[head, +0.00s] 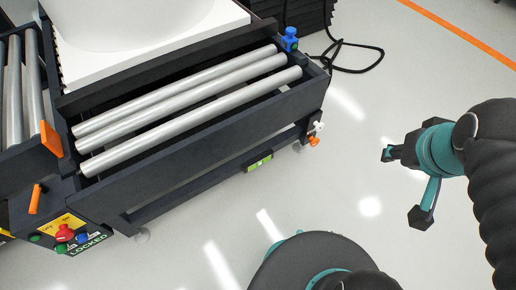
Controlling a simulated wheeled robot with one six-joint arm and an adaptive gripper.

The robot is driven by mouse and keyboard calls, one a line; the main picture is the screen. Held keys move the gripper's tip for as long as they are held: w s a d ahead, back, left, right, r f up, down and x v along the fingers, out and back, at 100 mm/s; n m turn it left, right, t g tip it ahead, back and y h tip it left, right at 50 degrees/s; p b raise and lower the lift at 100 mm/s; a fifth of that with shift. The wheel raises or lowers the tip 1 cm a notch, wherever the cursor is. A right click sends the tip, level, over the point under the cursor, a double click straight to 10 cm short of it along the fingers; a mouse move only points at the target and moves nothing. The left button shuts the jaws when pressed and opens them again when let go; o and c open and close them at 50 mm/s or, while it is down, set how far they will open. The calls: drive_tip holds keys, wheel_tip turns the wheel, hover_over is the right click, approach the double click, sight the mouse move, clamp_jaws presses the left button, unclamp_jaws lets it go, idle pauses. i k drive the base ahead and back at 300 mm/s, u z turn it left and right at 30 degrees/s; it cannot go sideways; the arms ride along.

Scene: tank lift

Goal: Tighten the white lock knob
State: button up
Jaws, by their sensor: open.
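The white lock knob (318,126) is small and sits at the lower right corner of the dark roller frame (215,150), just above an orange knob (314,141). My gripper (404,184) is at the right of the head view, over the bare floor. Its dark and teal fingers are spread apart and hold nothing. It is to the right of the white knob and clearly apart from it. The knob is too small to tell how far it is turned.
A blue knob (290,40) stands on the frame's upper right corner. A black cable (345,57) lies on the floor behind it. An orange lever (36,198) and a red button (64,233) are at the left. The floor between frame and gripper is clear.

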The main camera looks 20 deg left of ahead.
sight(319, 127)
drive_tip(key=u, duration=1.1)
drive_tip(key=k, duration=1.3)
drive_tip(key=z, duration=1.15)
